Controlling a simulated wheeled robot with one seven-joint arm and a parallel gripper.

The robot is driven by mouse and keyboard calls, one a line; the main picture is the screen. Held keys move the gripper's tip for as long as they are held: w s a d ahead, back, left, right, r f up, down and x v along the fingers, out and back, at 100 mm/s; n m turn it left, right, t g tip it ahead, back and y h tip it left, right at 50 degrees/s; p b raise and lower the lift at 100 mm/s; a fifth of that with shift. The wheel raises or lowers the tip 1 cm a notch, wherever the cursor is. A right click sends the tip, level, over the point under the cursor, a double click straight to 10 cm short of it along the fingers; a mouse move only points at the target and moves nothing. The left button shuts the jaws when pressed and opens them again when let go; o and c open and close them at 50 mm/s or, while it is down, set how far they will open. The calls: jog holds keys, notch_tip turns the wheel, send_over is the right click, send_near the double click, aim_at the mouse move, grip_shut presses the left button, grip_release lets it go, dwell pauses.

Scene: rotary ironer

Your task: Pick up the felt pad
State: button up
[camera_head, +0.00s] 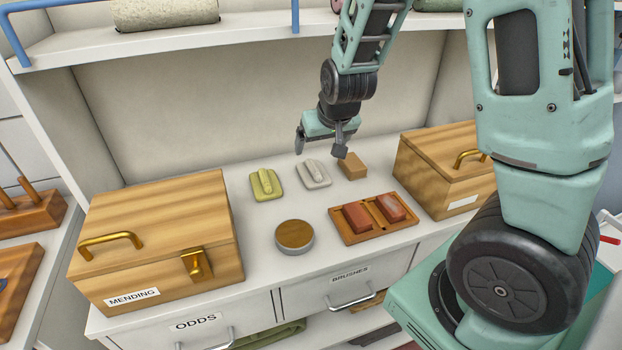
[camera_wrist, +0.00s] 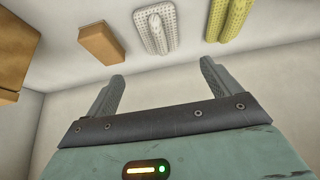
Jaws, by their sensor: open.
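No label marks the felt pad, and I cannot tell for sure which item it is. A pale grey-white pad with a raised grip (camera_head: 314,174) lies on the white counter. A similar yellow-green pad (camera_head: 265,184) is left of it, and a plain tan block (camera_head: 352,166) is right of it. In the wrist view the white pad (camera_wrist: 157,28) and yellow pad (camera_wrist: 229,18) look dotted, while the tan block (camera_wrist: 100,43) looks smooth. My gripper (camera_head: 320,146) is open and empty above the back of the counter, near the white pad, touching none of them.
A wooden tray (camera_head: 377,234) with two reddish blocks and a round tin (camera_head: 294,237) sit in front. A wooden box marked MENDING (camera_head: 155,240) stands left and another wooden box (camera_head: 438,165) right. A shelf (camera_head: 240,40) overhangs the back.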

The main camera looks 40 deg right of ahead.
aim_at(313, 165)
jog(key=x, duration=0.6)
jog(key=shift+w+f, duration=0.1)
jog(key=shift+f, duration=0.2)
jog(key=shift+p+x, duration=0.6)
jog(key=shift+x, duration=2)
jog(key=shift+a, duration=0.1)
jog(key=c, duration=1.1)
